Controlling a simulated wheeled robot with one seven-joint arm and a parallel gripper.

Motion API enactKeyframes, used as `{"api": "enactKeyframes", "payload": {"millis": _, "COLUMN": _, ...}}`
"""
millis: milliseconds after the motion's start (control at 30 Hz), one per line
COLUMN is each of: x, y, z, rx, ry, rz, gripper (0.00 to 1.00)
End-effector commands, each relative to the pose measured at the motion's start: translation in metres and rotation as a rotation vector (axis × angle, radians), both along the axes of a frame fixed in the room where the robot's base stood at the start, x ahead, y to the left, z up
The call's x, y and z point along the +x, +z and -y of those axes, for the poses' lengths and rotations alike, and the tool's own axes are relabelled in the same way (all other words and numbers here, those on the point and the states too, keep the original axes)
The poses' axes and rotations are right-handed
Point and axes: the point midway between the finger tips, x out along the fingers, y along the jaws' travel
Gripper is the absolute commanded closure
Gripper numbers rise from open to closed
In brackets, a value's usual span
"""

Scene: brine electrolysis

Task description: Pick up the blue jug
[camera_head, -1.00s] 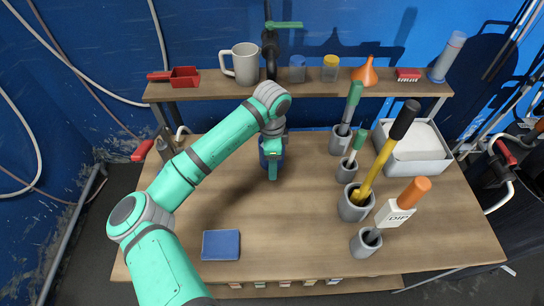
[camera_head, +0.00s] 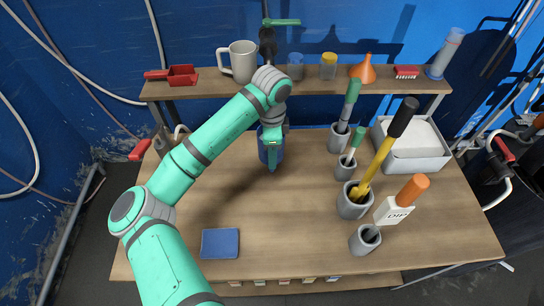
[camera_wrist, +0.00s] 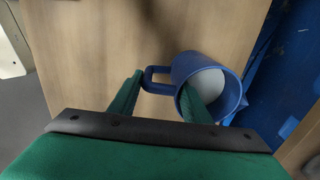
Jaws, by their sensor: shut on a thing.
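The blue jug (camera_wrist: 188,68) has a loop handle and white inside it in the wrist view. In the head view the jug (camera_head: 262,151) is at the back of the table, partly hidden by my gripper (camera_head: 272,166). My gripper (camera_wrist: 162,82) is shut on the jug. One green finger is outside, beside the handle, and the other overlaps the jug's mouth, seemingly inside it. I cannot tell whether the jug's base touches the table.
A shelf (camera_head: 210,90) with a mug (camera_head: 242,62) runs behind the jug. Grey pots (camera_head: 352,205) with upright tools and a white tray (camera_head: 440,160) stand to the right. A blue pad (camera_head: 220,243) lies front left. The table's middle (camera_head: 290,215) is clear.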

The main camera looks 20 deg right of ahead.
Motion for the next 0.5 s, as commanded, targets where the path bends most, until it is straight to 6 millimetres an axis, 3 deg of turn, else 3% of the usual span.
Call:
{"api": "enactKeyframes", "payload": {"millis": 267, "x": -0.046, "y": 0.057, "z": -0.012, "rx": 0.000, "ry": 0.000, "rz": 0.006, "gripper": 1.00}}
{"api": "enactKeyframes", "payload": {"millis": 500, "x": -0.097, "y": 0.078, "z": -0.019, "rx": 0.002, "ry": -0.005, "rz": 0.004, "gripper": 1.00}}
